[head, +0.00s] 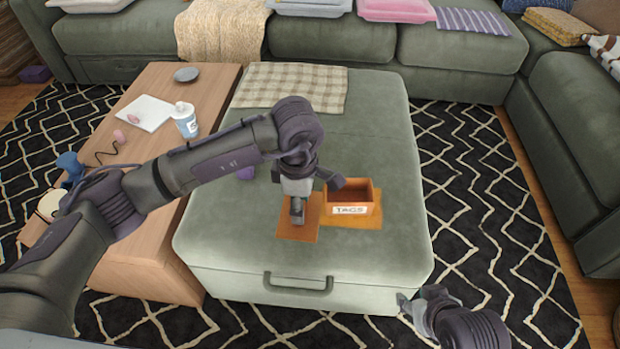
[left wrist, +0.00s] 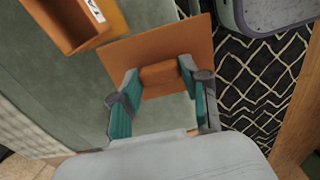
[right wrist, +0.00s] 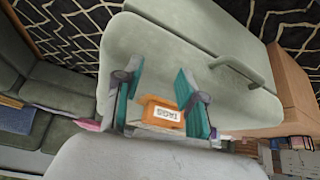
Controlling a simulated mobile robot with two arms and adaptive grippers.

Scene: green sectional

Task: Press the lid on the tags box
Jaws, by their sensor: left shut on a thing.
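The open orange tags box (head: 350,208), with a white "TAGS" label, sits upright on the green ottoman. Its top is uncovered. The flat orange lid (head: 297,232) is just left of the box in the head view. My left gripper (head: 297,214) points down and is shut on the block-shaped knob (left wrist: 160,74) of the lid, which also shows in the left wrist view (left wrist: 140,48). I cannot tell how high the lid is above the ottoman. My right gripper (head: 408,302) is open and empty, off the ottoman's front right corner. The box shows between its fingers, farther away, in the right wrist view (right wrist: 150,112).
A flat yellow-orange mat (head: 368,222) lies under the box. A checkered cloth (head: 290,86) covers the ottoman's far end. A wooden table (head: 150,215) on the left holds a cup (head: 186,122). The ottoman's right side is clear. A sofa (head: 340,45) stands behind.

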